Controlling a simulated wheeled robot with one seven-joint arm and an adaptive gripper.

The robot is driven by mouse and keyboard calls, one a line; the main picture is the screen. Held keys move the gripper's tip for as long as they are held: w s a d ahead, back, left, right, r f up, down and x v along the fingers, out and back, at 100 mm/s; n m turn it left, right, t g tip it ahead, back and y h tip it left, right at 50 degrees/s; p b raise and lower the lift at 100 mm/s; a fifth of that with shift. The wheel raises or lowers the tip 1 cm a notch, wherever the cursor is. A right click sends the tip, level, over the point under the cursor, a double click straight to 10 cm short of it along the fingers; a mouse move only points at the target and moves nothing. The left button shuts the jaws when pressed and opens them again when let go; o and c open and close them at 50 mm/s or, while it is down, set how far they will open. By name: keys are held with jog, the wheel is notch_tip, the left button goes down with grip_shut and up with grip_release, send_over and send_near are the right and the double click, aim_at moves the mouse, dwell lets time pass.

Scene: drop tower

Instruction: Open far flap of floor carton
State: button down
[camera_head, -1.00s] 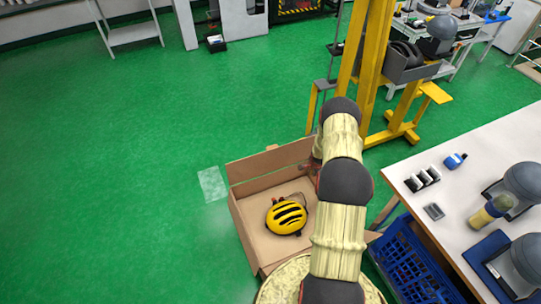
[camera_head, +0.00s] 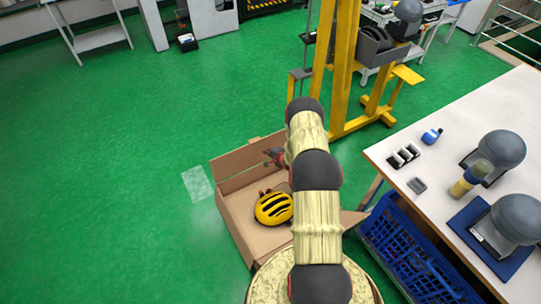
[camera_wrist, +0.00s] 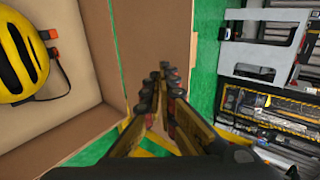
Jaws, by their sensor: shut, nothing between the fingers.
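The open carton (camera_head: 234,218) stands on the green floor, with a yellow-and-black helmet (camera_head: 272,208) inside. Its far flap (camera_head: 240,159) stands out beyond the far wall, its brown face visible; its exact angle is hard to tell. My gripper (camera_head: 274,156) is shut and empty, at the right part of this flap, partly hidden by my arm. In the wrist view the shut fingers (camera_wrist: 161,98) lie in front of the brown flap (camera_wrist: 153,35). The helmet (camera_wrist: 20,55) shows at the left there. I cannot tell whether the fingers touch the flap.
A blue crate (camera_head: 405,250) stands right of the carton, beside a white table (camera_head: 450,130) bearing helmets and small items. A yellow stand (camera_head: 338,75) rises behind the carton. A pale sheet (camera_head: 197,184) lies left.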

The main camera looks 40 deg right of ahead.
aim_at(258, 144)
jog(key=w+d+f+b, duration=0.1)
jog(key=w, duration=0.6)
jog(key=shift+d+f+b, duration=0.3)
jog(key=shift+f+b, duration=0.1)
